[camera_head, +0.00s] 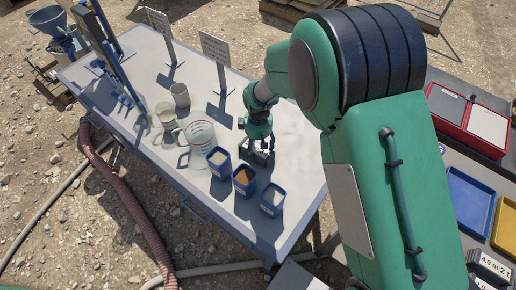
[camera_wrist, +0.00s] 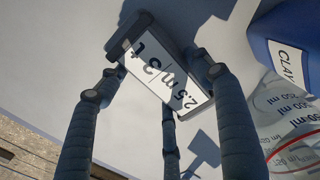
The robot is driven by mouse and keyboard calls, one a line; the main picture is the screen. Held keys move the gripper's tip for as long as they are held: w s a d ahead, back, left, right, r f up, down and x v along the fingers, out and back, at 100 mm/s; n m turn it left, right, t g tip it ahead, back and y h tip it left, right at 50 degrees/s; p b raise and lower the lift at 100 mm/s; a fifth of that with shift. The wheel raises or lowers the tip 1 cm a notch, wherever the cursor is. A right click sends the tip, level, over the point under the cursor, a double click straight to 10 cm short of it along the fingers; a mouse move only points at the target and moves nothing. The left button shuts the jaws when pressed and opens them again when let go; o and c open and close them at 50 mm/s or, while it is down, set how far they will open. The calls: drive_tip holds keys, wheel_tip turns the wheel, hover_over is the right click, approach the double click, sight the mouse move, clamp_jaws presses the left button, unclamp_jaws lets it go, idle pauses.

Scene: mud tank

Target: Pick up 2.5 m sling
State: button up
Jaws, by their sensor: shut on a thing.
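I cannot tell whether the sling touches the tabletop. Its underside is hidden.
Blue tubs (camera_head: 245,180) stand close in front of my gripper, and a clear measuring jug (camera_head: 200,137) stands to its left. Sign stands (camera_head: 215,50) are behind. At the right are a blue tray (camera_head: 470,200) and a "4.0 m 2 t" label (camera_head: 493,266).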

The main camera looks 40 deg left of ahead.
sight(258, 146)
wheel_tip(258, 146, up, 9)
drive_tip(key=shift+r+p, duration=0.15)
drive_tip(key=shift+p, duration=0.65)
